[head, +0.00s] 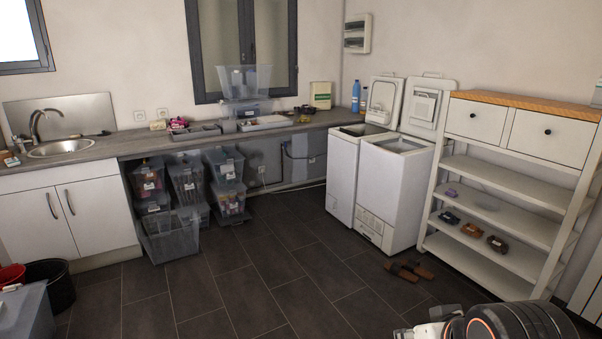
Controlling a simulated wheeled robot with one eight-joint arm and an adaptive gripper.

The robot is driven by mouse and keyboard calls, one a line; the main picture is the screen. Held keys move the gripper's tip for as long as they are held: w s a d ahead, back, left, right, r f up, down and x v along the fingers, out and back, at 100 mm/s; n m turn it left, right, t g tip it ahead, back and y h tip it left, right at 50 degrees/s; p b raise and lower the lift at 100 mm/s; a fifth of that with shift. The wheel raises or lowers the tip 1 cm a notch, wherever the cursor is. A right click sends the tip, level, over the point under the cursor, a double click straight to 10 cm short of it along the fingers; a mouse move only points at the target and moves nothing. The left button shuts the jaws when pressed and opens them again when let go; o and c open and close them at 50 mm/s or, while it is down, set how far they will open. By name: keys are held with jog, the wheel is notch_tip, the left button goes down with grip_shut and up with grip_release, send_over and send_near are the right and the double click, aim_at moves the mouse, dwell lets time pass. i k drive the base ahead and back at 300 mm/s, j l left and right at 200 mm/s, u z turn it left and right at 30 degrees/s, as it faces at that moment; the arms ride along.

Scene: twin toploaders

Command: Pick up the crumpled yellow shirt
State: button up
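I cannot make out a crumpled yellow shirt for certain in the head view. A small yellowish thing (304,119) lies on the counter beside a dark item, too small to identify. Two white top-loading washers stand side by side with raised lids: the left washer (342,178) and the right washer (388,200). Most of the inside of both drums is hidden from this angle. Part of my arm shows at the bottom right; my gripper is not in view.
A long grey counter (135,145) with a sink (62,148) runs along the back wall. Stacked clear bins (188,182) stand under it. A white shelf unit (497,205) stands right of the washers. Brown sandals (408,271) lie on the floor. The middle tiled floor (240,290) is clear.

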aim_at(303, 118)
jog(key=i, duration=4.6)
jog(key=i+u, duration=0.1)
jog(key=i, duration=0.45)
jog(key=i+l+u, duration=0.1)
jog(key=i, duration=0.5)
jog(key=i+l+u, duration=0.15)
jog(key=i, duration=0.4)
jog(key=i+l+u, duration=0.1)
jog(key=i, duration=0.45)
jog(key=l, duration=0.1)
